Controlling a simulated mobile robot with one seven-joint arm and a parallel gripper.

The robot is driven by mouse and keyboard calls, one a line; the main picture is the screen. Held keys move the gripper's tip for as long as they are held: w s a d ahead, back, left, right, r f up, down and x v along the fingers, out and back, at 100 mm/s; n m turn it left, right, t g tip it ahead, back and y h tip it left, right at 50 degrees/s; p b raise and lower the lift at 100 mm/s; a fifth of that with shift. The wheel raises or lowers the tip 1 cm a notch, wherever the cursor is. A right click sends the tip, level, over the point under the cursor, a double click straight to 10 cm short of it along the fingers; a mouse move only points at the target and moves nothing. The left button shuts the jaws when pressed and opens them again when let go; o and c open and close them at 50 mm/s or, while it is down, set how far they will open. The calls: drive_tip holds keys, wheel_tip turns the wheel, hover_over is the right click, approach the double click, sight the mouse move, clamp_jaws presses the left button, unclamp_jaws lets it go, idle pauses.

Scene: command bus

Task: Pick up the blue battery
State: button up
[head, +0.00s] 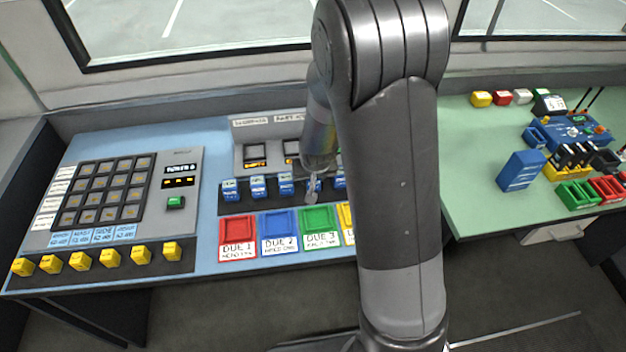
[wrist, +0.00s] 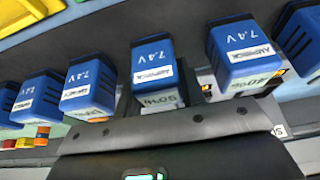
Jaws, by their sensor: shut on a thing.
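A row of blue batteries with white labels stands in a dark rack on the blue desk; one is the left-end battery (head: 230,189). In the head view my gripper (head: 313,186) is down at this row, just right of the third visible battery (head: 285,185). In the wrist view my gripper (wrist: 160,102) is shut on the middle blue battery (wrist: 153,62), marked 7.4V. Neighbouring batteries stand close on both sides, one left (wrist: 90,88) and one right (wrist: 240,50). Whether the held battery is still seated in the rack I cannot tell.
Coloured trays lie in front of the row: red (head: 237,232), blue (head: 279,228) and green (head: 317,222). A keypad panel (head: 150,165) with yellow blocks is on the left. A green table (head: 470,190) with a blue box (head: 521,170) is on the right. My arm hides the desk's right part.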

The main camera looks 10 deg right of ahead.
drive_tip(key=shift+r, duration=0.6)
drive_tip(key=r, duration=0.3)
drive_tip(key=shift+s+d+r, duration=0.1)
drive_tip(key=shift+d+r, duration=0.1)
drive_tip(key=shift+d, duration=0.2)
drive_tip(key=s+d+r, duration=0.5)
drive_tip(key=d+r, duration=0.1)
drive_tip(key=d, duration=0.4)
drive_tip(key=s+d+m+h, duration=0.2)
drive_tip(key=d+m, duration=0.4)
drive_tip(key=d, duration=1.3)
drive_tip(key=s+d+m+g+h, duration=0.1)
drive_tip(key=s+d+m, duration=0.4)
drive_tip(key=d, duration=0.5)
drive_tip(key=s+d+m+g+h, duration=0.1)
drive_tip(key=s+d+m+g, duration=0.1)
drive_tip(key=s+d, duration=0.65)
drive_tip(key=w+f, duration=0.2)
drive_tip(key=w, duration=0.2)
drive_tip(key=w+a+f, duration=0.1)
drive_tip(key=w+f, duration=0.1)
drive_tip(key=w, duration=0.2)
drive_tip(key=w+a+f, duration=0.1)
drive_tip(key=w+f, duration=0.1)
drive_tip(key=w, duration=0.2)
drive_tip(key=shift+w+f, duration=0.25)
drive_tip(key=shift+f, duration=0.1)
drive_tip(key=shift+m, duration=0.3)
drive_tip(key=shift+f, duration=2)
drive_tip(key=shift+f, duration=0.1)
